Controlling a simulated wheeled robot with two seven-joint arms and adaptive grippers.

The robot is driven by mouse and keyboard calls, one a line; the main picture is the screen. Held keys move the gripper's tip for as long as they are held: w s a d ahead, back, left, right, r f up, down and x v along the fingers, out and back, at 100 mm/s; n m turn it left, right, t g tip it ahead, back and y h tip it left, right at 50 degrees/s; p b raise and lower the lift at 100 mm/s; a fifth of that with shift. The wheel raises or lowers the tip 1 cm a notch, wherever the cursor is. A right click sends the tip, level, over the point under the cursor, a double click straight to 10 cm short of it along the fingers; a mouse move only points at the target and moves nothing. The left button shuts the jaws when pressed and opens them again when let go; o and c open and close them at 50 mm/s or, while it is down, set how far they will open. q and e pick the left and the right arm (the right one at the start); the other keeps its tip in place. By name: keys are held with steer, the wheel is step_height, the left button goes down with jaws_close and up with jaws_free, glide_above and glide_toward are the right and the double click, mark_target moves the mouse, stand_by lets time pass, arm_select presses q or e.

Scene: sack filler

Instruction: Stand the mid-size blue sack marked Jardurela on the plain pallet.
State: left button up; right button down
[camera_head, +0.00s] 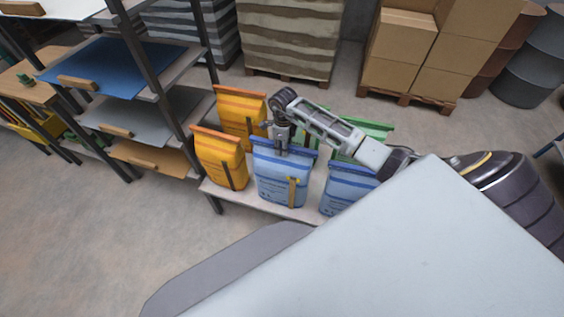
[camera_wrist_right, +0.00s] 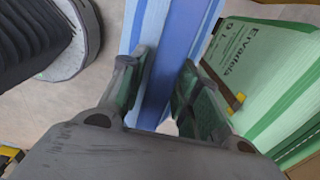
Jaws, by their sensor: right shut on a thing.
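My right gripper (camera_head: 281,147) is shut on the top edge of a blue sack (camera_head: 280,185), which is upright at the front of a low bench among other sacks. In the right wrist view the two fingers (camera_wrist_right: 160,80) press on either side of the sack's dark blue top band (camera_wrist_right: 178,45). A second blue sack (camera_head: 346,190) stands to its right, partly hidden by my own body. The print on both blue sacks is too small to read, so I cannot tell which is Jardurela. I cannot make out a plain, empty pallet. My left gripper is not in view.
Orange sacks (camera_head: 220,163) stand left of the held sack. The low bench (camera_head: 246,200) edge shows. Shelving (camera_head: 150,70) is at left; loaded pallets (camera_head: 405,98) are behind. Open floor (camera_head: 90,230) lies front left.

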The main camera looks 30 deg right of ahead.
steer(key=shift+f, duration=0.1)
stand_by(0.3)
steer(key=shift+r, duration=0.25)
steer(key=shift+w+r+p, duration=0.1)
steer(key=shift+r+p, duration=0.85)
steer(key=shift+r, duration=0.2)
steer(key=shift+r+p, duration=0.9)
steer(key=shift+r, duration=0.6)
steer(key=shift+d, duration=0.2)
